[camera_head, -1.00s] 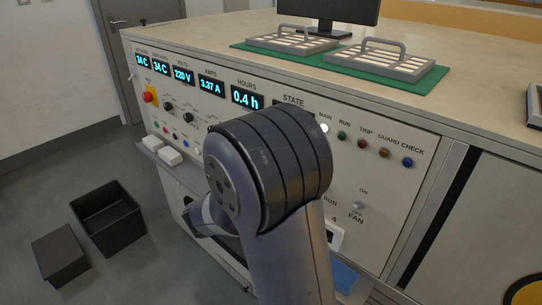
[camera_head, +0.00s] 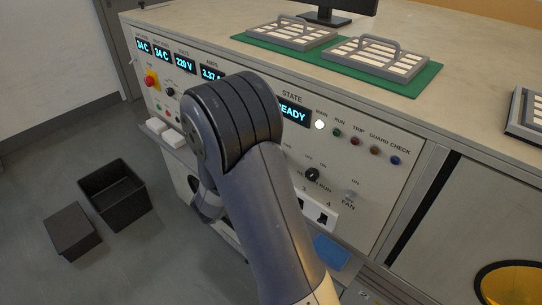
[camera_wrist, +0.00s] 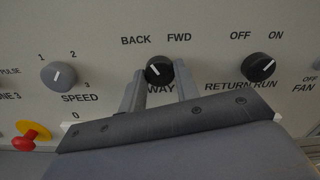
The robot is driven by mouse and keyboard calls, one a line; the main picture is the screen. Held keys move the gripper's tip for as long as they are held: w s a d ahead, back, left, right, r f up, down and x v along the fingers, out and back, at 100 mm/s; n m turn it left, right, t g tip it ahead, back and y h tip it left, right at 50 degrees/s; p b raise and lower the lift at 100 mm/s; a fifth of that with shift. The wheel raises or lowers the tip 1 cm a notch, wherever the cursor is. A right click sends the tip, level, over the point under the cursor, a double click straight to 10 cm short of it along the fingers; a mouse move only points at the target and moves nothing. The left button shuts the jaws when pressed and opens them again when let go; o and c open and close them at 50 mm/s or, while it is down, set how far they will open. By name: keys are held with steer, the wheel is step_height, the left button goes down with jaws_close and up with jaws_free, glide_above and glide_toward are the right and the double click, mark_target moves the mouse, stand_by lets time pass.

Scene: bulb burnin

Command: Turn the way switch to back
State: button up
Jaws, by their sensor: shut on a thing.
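The way switch (camera_wrist: 159,70) is a round black knob with a white pointer line, in the upper middle of the wrist view. Labels BACK and FWD stand above it, and WAY below is partly covered. Its pointer seems to lean up-left, towards BACK. My gripper (camera_wrist: 160,84) has one finger on each side of the knob and is shut on it. In the head view my arm hides the way switch and the gripper.
The speed knob (camera_wrist: 59,75) is left of the way switch and the return run knob (camera_wrist: 262,67) right of it. A red button (camera_wrist: 25,142) sits at lower left. Trays (camera_head: 376,60) stand on the bench top. A black bin (camera_head: 114,194) is on the floor.

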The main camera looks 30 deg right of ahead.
steer(key=o, duration=1)
steer(key=shift+a, duration=0.1)
steer(key=v, duration=1)
steer(key=shift+s+a, duration=0.2)
steer(key=shift+a, duration=0.15)
steer(key=x, duration=1.1)
steer(key=shift+a, duration=0.1)
